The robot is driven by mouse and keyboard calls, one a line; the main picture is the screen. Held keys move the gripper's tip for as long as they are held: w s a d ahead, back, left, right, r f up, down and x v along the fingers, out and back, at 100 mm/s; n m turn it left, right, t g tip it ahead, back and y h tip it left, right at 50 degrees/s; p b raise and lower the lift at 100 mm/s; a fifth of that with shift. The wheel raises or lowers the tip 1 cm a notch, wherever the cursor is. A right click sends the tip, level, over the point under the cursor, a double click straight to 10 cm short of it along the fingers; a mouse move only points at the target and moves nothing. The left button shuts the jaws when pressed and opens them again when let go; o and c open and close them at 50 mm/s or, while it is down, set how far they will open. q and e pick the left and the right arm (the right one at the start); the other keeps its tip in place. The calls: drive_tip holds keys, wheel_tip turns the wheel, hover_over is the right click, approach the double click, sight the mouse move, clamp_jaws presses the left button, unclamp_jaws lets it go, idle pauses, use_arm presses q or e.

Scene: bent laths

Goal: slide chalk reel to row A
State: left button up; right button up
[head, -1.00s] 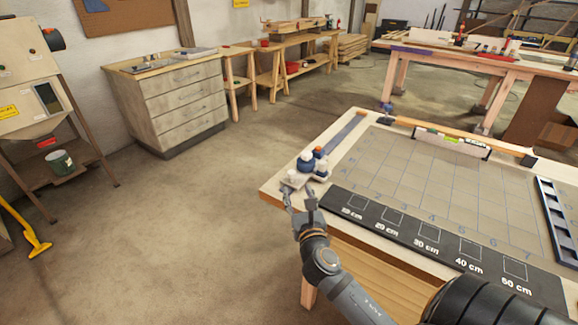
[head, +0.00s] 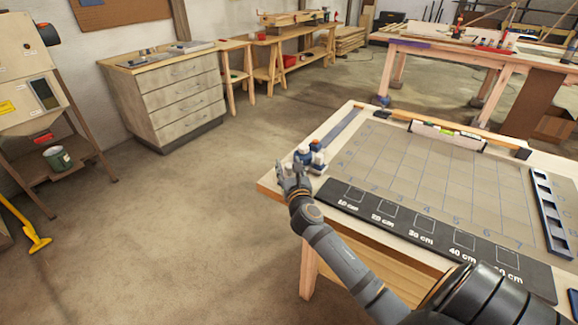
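A small cluster of blue and white pieces (head: 316,153) stands at the left corner of the near table. I cannot tell which of them is the chalk reel. My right gripper (head: 289,166) is at that corner, just left of and in front of the cluster, and partly overlaps it. Its fingers point away from me. What lies between them is too small and hidden to tell. The grey board (head: 440,168) has a blue grid with numbers along its near edge. The row letters are too small to read surely. My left gripper is out of view.
A black strip (head: 408,236) marked in centimetres lies along the near side. A level (head: 447,137) stands at the far edge, and a dark compartment tray (head: 549,210) lies at the right. Floor is clear left of the table.

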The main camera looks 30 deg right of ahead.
sight(302, 154)
drive_tip(key=c, duration=0.7)
clamp_jaws()
drive_tip(key=shift+w+d, duration=0.1)
drive_tip(key=shift+d, duration=0.15)
drive_tip(key=w+d, duration=0.1)
drive_tip(key=d, duration=0.1)
drive_tip(key=w+d, duration=0.1)
drive_tip(key=d, duration=0.1)
drive_tip(key=w+d+p, duration=0.1)
drive_tip(key=d, duration=0.1)
drive_tip(key=shift+d+f, duration=0.1)
drive_tip(key=shift+d, duration=0.3)
